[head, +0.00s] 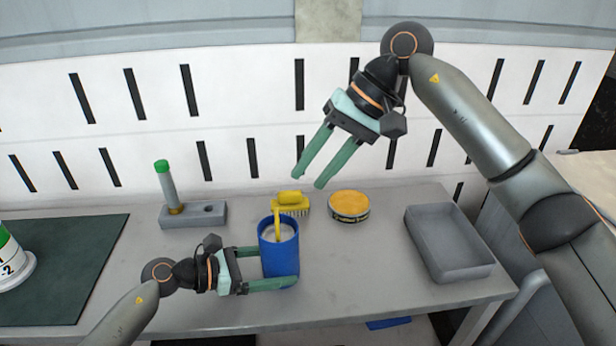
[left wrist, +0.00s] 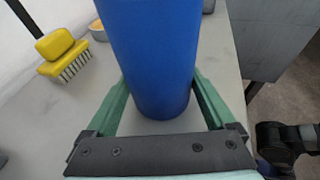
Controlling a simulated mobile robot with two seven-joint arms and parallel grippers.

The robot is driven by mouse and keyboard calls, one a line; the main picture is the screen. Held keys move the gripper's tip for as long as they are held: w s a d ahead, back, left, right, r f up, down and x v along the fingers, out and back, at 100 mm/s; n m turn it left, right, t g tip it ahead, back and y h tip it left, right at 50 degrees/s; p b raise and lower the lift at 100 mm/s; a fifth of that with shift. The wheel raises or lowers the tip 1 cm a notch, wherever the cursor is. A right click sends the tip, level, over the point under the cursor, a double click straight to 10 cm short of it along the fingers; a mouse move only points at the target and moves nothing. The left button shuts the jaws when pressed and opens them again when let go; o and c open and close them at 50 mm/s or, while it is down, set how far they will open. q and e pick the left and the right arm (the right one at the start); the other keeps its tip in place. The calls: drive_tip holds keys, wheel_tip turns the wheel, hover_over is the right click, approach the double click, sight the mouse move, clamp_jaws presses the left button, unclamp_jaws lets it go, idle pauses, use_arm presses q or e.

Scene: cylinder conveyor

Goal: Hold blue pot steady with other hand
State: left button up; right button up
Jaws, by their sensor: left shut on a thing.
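The blue pot (head: 280,255) stands upright on the grey table, with a pale content inside and a yellow handle-like piece (head: 277,222) sticking up from it. My left gripper (head: 285,267) reaches in from the left and is shut on the pot, one finger on each side. In the left wrist view the pot (left wrist: 152,60) stands between the two green fingers (left wrist: 160,110). My right gripper (head: 308,182) hangs above and behind the pot, fingers apart, with nothing between them.
A yellow brush (head: 291,203) lies behind the pot. A round tin with a yellow top (head: 349,206) and an empty grey tray (head: 448,243) are to the right. A grey holder (head: 193,214) with a green-capped tube (head: 168,185) stands left. A dark green mat (head: 60,270) bears a white-and-green object (head: 14,262).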

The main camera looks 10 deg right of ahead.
use_arm(q)
drive_tip(key=o, duration=1.2)
drive_tip(key=shift+o, duration=0.2)
